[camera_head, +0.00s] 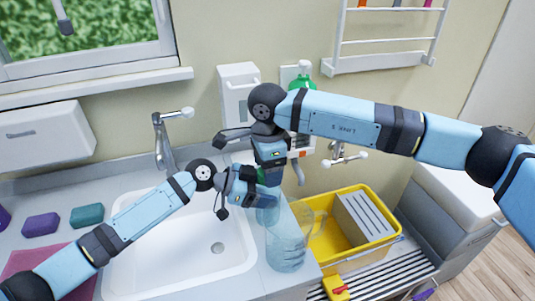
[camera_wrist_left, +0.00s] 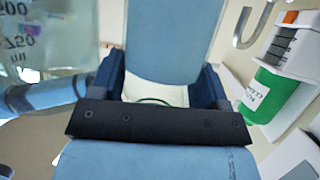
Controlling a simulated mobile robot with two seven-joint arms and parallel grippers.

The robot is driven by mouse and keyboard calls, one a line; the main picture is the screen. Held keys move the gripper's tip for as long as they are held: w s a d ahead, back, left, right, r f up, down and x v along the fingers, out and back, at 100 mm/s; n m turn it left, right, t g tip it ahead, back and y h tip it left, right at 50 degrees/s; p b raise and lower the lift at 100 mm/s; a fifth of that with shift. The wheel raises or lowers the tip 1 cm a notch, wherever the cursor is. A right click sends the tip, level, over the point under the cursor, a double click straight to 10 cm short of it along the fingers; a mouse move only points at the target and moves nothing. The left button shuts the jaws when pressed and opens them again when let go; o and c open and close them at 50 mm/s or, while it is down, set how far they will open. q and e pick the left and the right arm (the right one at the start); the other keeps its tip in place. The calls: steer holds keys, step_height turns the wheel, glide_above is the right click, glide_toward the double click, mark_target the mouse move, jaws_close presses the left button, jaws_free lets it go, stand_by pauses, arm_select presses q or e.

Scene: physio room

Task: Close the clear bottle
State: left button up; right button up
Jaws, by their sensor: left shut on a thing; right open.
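My left gripper (camera_head: 268,194) is shut on a pale, see-through thing at the sink's right edge, which looks like the clear bottle (camera_head: 268,214). Most of it is hidden by the gripper and by the clear jug in front. In the left wrist view, a pale surface (camera_wrist_left: 155,95) shows between the two dark blue fingers. My right gripper (camera_head: 272,166) is open and points down, just above and behind the left gripper. I cannot make out a cap or the bottle's mouth.
A clear measuring jug (camera_head: 286,250) stands close in front of the left gripper. A yellow crate (camera_head: 345,257) is to its right. The white sink (camera_head: 180,262) with a tap (camera_head: 162,140) lies left. A green soap bottle (camera_wrist_left: 274,95) hangs on the wall.

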steer(key=shift+f, duration=0.35)
steer(key=shift+c, duration=0.5)
steer(key=c, duration=0.8)
steer(key=shift+m, duration=1.6)
steer(key=shift+c, duration=0.2)
steer(key=o, duration=1)
